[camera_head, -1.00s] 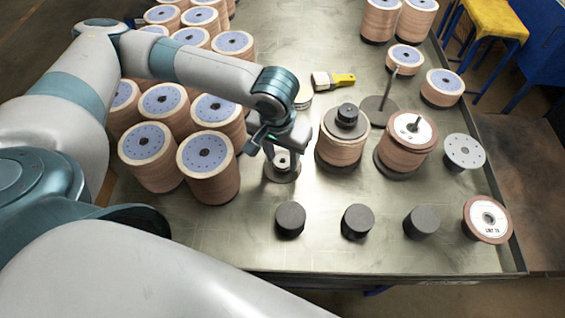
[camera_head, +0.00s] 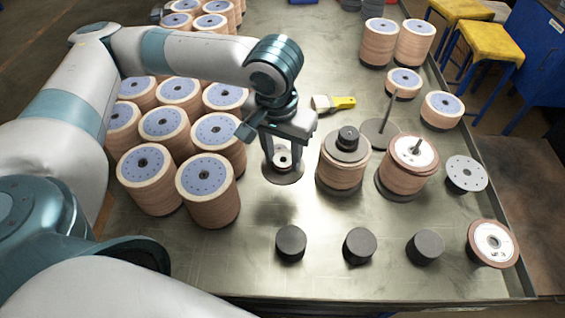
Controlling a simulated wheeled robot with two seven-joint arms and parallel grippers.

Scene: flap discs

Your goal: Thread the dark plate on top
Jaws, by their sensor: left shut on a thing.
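My left gripper (camera_head: 283,158) points down, shut on a dark round plate (camera_head: 283,177) with a pale hub at its middle. The plate looks held level above the table, with a soft shadow below it. To its right is a stack of tan discs (camera_head: 342,176) topped by a dark plate and a black knob (camera_head: 348,138). Further right, another disc stack (camera_head: 405,176) on a dark base has a white-labelled disc on top, with a pin (camera_head: 416,144) sticking up through it. My right gripper is not in view.
Several tall disc stacks (camera_head: 208,190) crowd the left. Three dark cylinders (camera_head: 360,245) stand in front. A bare rod on a base (camera_head: 382,133), a grey holed disc (camera_head: 466,174), a brown disc (camera_head: 492,243) and a yellow-handled brush (camera_head: 334,103) lie around.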

